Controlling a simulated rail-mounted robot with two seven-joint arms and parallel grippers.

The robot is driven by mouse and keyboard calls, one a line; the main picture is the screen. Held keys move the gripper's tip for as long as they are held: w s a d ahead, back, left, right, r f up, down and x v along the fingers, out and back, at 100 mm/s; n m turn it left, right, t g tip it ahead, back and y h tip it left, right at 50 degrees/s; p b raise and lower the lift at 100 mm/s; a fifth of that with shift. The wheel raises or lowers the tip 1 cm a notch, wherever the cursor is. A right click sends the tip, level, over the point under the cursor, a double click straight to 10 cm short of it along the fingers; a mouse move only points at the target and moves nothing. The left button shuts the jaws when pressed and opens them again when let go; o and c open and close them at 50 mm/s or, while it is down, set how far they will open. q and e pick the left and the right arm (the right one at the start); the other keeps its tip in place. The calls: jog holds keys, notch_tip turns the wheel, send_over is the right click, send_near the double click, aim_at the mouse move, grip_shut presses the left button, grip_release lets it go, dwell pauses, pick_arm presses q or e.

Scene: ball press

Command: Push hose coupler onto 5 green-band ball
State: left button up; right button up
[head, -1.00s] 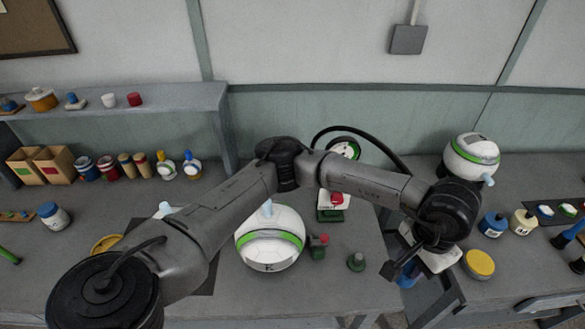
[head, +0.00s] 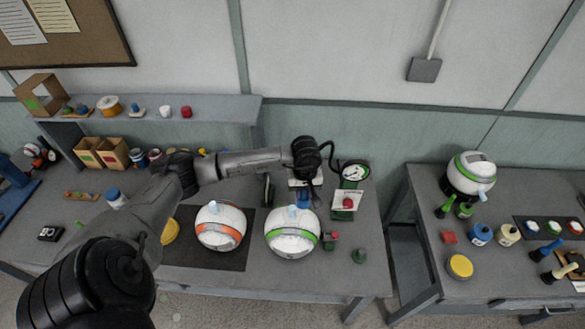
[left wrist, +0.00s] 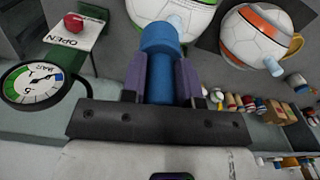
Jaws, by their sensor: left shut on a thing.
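A white ball with a green band (head: 292,238) sits on the near bench, its pale blue valve stem pointing up. In the left wrist view the ball (left wrist: 150,10) and its stem (left wrist: 176,23) show at the top. My left gripper (head: 303,190) is above and behind this ball, shut on the blue hose coupler (head: 302,201). In the left wrist view the coupler (left wrist: 159,72) lies between the fingers, its end close to the stem; I cannot tell whether they touch. Another green-band ball (head: 473,168) rests on the right bench. My right gripper is not in view.
An orange-band ball (head: 220,228) sits left of the green one on a dark mat (head: 180,252). A round gauge (head: 354,172) and a red button (head: 347,203) stand at the right. A gap separates the benches.

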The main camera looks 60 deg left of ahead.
pick_arm(q)
jog(key=shift+n, duration=0.6)
jog(key=a, duration=0.1)
jog(key=s+a+p, duration=0.1)
jog(key=a+r, duration=0.1)
jog(key=shift+s+a, duration=0.4)
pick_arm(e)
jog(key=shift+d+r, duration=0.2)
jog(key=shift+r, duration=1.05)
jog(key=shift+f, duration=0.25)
pick_arm(q)
notch_tip(320, 180, down, 5)
jog(key=b, duration=0.5)
jog(key=shift+d+f+b, duration=0.1)
jog(key=shift+f+b, duration=0.25)
jog(key=shift+b, duration=0.1)
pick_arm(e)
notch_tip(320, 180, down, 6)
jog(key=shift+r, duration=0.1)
